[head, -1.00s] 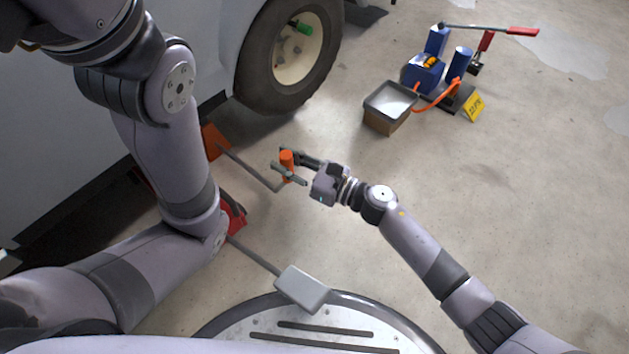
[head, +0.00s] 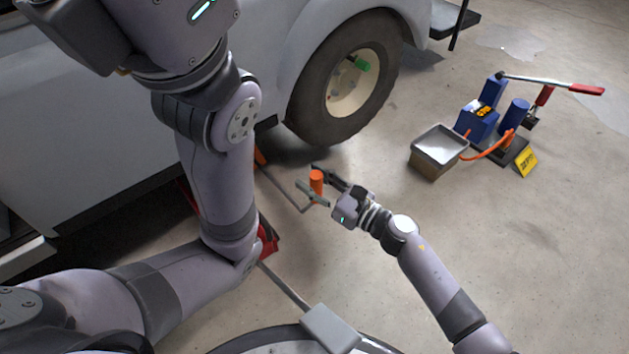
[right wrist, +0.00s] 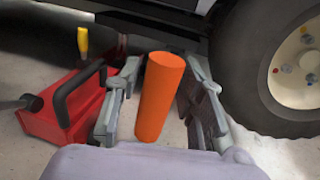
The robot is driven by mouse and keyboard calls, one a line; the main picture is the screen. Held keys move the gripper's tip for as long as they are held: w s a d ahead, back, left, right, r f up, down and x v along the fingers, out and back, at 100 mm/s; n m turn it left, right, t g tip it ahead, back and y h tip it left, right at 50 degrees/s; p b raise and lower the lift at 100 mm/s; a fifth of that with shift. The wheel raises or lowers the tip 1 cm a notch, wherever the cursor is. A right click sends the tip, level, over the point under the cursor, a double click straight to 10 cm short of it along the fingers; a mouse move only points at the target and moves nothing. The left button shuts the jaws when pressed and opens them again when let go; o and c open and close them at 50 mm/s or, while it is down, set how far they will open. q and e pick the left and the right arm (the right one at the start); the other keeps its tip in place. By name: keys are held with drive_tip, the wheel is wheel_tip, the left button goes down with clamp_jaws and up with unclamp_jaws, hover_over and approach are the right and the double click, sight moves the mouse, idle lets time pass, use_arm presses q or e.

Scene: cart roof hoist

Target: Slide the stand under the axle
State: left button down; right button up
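My left arm hides much of that area. My right gripper (head: 318,184) has one finger on each side of the handle. In the right wrist view, the handle (right wrist: 160,97) stands between the fingers, with floor showing at both sides, so the gripper looks open around it. The axle is not clearly visible.
A red jack (head: 268,240) is behind my left elbow; its bar ends in a grey pad (head: 330,328). A cart wheel (head: 345,80) stands close by. A blue pump (head: 480,120) and a tray-topped box (head: 438,150) stand at right. Floor between is clear.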

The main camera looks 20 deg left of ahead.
drive_tip(key=shift+o, duration=0.5)
drive_tip(key=shift+d, duration=0.1)
drive_tip(key=shift+s+d+f, duration=0.1)
drive_tip(key=shift+d, duration=0.05)
drive_tip(key=v, duration=1.1)
drive_tip(key=shift+s+d, duration=0.15)
drive_tip(key=shift+d, duration=0.15)
